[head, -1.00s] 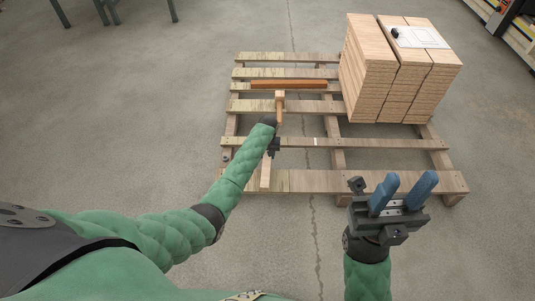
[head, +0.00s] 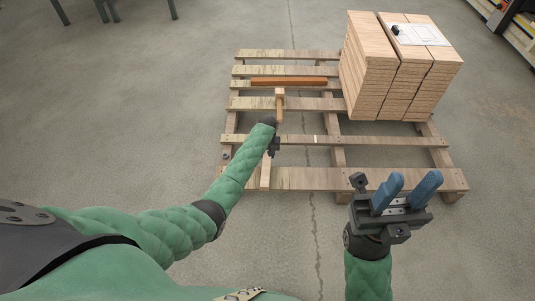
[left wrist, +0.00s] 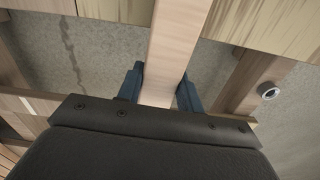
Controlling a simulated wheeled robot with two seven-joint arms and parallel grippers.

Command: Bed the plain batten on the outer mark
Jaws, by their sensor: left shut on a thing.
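The plain batten, a pale wooden strip (head: 279,105), runs lengthwise over the pallet's slats, partly hidden by my left arm. My left gripper (head: 272,147) is shut on it near its middle. In the left wrist view the batten (left wrist: 173,50) passes between the two blue fingers (left wrist: 160,92). I cannot tell whether it touches the slats. A short pale mark (head: 316,139) shows on a middle slat, right of the batten. My right gripper (head: 409,183) is open and empty near the pallet's front right, blue fingers apart.
A reddish-brown batten (head: 289,82) lies crosswise on the pallet (head: 400,180), near the pale batten's far end. A stack of boards (head: 370,75) with a paper sheet (head: 420,35) fills the pallet's back right. A small round object (left wrist: 268,91) sits near the pallet's left edge.

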